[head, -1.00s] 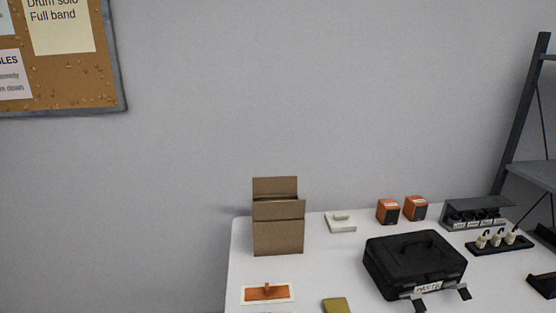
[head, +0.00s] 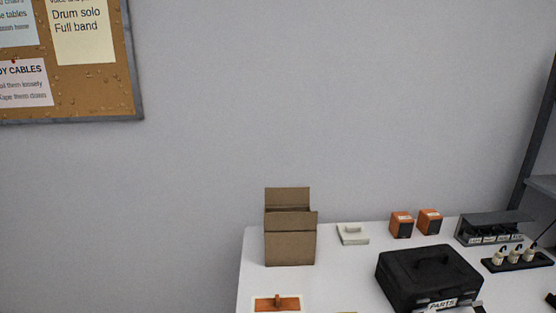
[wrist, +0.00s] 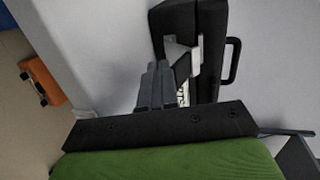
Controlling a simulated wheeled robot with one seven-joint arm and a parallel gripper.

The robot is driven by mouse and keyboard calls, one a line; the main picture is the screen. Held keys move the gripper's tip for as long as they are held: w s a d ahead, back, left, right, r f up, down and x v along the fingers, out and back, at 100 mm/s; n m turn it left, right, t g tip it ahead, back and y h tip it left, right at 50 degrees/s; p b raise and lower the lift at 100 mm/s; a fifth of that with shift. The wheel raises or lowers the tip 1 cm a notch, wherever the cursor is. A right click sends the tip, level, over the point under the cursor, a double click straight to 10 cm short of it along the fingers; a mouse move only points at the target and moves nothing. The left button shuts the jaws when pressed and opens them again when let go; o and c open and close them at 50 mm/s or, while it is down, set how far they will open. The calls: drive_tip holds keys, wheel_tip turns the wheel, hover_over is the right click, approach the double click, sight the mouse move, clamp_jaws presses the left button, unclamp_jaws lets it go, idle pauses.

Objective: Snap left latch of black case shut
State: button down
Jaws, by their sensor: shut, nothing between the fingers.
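The black case (head: 428,275) stands closed on the white table at the lower right of the head view, its "PARTS" label low on its front. In the wrist view the case (wrist: 207,25) appears turned on its side, with its handle (wrist: 235,62) to the right. A pale metal latch (wrist: 196,56) shows on its front and looks swung out; by the handle's side it seems to be the left one. My gripper (wrist: 157,72) is shut and empty, in front of the case by the label, which it partly hides. Contact with the latch cannot be told.
On the white table (head: 345,278) stand an open cardboard box (head: 290,247), a pale block (head: 353,235), two orange boxes (head: 401,225), a grey rack (head: 490,230) and a black strip with pale plugs (head: 517,260). An orange object (wrist: 42,80) lies past the table edge.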

drive_tip(key=shift+s, duration=0.1)
drive_tip(key=s, duration=0.6)
drive_tip(key=shift+s+d, duration=0.35)
drive_tip(key=shift+s, duration=0.05)
